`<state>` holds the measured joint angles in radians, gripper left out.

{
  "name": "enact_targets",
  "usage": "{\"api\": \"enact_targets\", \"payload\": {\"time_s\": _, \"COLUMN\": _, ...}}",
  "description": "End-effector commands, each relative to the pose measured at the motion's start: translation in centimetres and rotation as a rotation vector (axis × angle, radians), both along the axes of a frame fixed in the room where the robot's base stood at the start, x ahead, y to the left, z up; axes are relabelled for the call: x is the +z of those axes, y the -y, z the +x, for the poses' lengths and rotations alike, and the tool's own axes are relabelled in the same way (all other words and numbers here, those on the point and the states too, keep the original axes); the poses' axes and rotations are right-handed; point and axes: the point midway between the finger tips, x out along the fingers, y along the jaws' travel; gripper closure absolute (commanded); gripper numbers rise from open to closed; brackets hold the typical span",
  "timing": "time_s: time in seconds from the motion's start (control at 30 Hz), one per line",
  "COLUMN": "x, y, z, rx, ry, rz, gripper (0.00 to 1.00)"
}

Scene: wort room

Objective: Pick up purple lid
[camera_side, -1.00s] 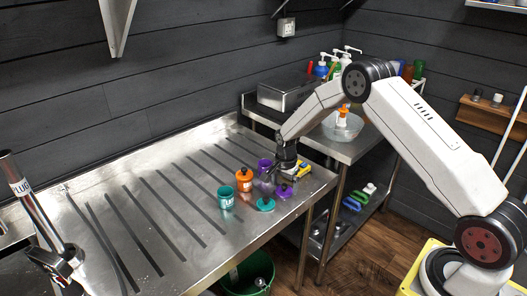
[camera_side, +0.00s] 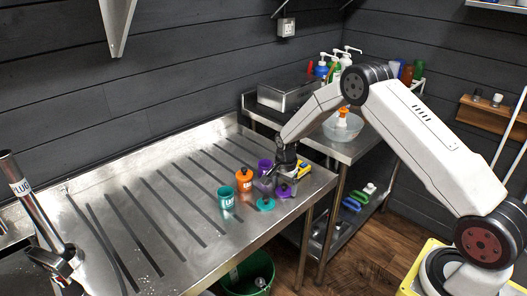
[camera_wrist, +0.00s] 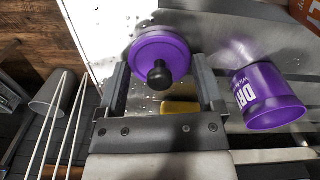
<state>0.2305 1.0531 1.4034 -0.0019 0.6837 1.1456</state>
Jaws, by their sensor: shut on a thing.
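The purple lid (camera_wrist: 163,55) has a black knob and lies between the two fingers of my gripper (camera_wrist: 160,88) in the wrist view. The fingers are shut on its rim. In the side view the purple lid (camera_side: 286,190) shows at my gripper (camera_side: 278,188), low over the steel drainboard near its front right. I cannot tell whether the lid touches the board. A purple cup (camera_wrist: 265,95) with white lettering is to the right of the gripper in the wrist view, outside the fingers. The purple cup (camera_side: 264,166) is behind the gripper in the side view.
On the ribbed drainboard (camera_side: 150,215), an orange lidded cup (camera_side: 244,180), a teal cup (camera_side: 226,198) and a teal lid (camera_side: 266,205) stand left of the gripper. A yellow object (camera_side: 303,168) lies to its right. The board's left part is clear.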

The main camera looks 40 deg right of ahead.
Motion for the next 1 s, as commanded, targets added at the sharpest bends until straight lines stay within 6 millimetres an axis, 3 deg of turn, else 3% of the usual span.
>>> {"api": "enact_targets", "payload": {"time_s": 0.33, "x": 0.7, "y": 0.0, "z": 0.0, "rx": 0.0, "ry": 0.0, "rz": 0.0, "gripper": 0.7}}
{"api": "enact_targets", "payload": {"time_s": 0.57, "x": 3.0, "y": 0.0, "z": 0.1, "rx": 0.0, "ry": 0.002, "rz": 0.0, "gripper": 0.7}}
{"api": "enact_targets", "payload": {"time_s": 1.0, "x": 7.8, "y": -0.7, "z": -3.8, "rx": 0.0, "ry": 0.001, "rz": 0.001, "gripper": 0.7}}
